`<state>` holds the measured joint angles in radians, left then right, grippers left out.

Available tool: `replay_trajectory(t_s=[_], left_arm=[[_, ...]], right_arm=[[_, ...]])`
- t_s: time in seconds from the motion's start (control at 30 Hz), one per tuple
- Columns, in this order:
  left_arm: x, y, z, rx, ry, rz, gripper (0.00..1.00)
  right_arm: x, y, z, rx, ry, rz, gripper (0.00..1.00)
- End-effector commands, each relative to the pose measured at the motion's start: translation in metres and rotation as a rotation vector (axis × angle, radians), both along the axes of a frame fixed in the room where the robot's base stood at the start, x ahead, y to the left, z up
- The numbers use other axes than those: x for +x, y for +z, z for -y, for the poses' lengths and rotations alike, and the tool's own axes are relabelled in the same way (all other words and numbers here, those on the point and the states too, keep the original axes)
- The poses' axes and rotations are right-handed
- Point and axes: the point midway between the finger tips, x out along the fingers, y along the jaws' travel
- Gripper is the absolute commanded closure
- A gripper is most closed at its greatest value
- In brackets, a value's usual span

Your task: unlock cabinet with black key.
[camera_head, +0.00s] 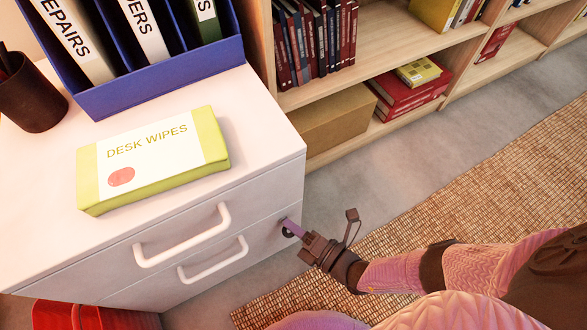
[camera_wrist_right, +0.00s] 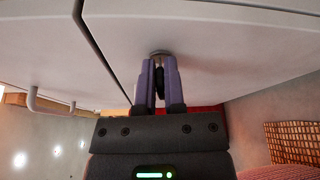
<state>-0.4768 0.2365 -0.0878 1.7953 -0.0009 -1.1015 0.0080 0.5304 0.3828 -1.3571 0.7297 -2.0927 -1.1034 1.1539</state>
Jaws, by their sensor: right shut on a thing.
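The white cabinet (camera_head: 255,215) has two drawers with white loop handles, the upper handle (camera_head: 182,236) and the lower handle (camera_head: 213,261). My right gripper (camera_head: 290,228) is at the cabinet's front near its right edge. In the right wrist view, its two purple fingers (camera_wrist_right: 159,88) are shut on the black key (camera_wrist_right: 159,80), pointing at the cabinet face. A round metal lock (camera_wrist_right: 159,54) shows right at the fingertips. The key's tip is hidden, so I cannot tell how deep it sits in the lock. My left gripper is not in view.
A desk wipes pack (camera_head: 150,160), a blue binder holder (camera_head: 160,80) and a dark pen cup (camera_head: 30,95) stand on the cabinet top. A wooden bookshelf (camera_head: 350,75) stands behind. A red object (camera_head: 85,316) is low at the left. Floor and a woven rug (camera_head: 490,190) lie to the right.

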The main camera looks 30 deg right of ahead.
Motion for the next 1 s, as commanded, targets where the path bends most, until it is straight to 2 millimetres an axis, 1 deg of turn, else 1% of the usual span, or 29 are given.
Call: replay_trajectory(t_s=[0.3, 0.8, 0.83, 0.87, 0.9, 0.97, 1.0], left_arm=[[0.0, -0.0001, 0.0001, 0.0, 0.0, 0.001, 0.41], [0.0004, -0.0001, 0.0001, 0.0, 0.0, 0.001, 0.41], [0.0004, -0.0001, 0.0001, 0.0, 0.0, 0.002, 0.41], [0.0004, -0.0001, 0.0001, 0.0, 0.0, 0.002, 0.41], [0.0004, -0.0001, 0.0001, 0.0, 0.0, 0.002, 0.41], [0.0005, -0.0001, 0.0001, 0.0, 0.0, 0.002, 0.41], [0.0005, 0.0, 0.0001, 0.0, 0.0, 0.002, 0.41]], right_arm=[[0.0004, -0.0011, 0.0006, 0.088, -0.002, -0.004, 1.0], [0.0005, -0.0011, 0.001, 0.103, -0.003, -0.003, 1.0], [0.0005, -0.0011, 0.001, 0.103, -0.004, -0.003, 0.82], [0.0005, -0.0011, 0.001, 0.103, -0.003, -0.003, 0.76], [0.0004, -0.0011, 0.001, 0.103, -0.003, -0.003, 0.67], [0.0003, -0.0011, 0.0008, 0.103, -0.003, -0.003, 0.54], [0.0003, -0.0011, 0.0007, 0.103, -0.003, -0.003, 0.53]])
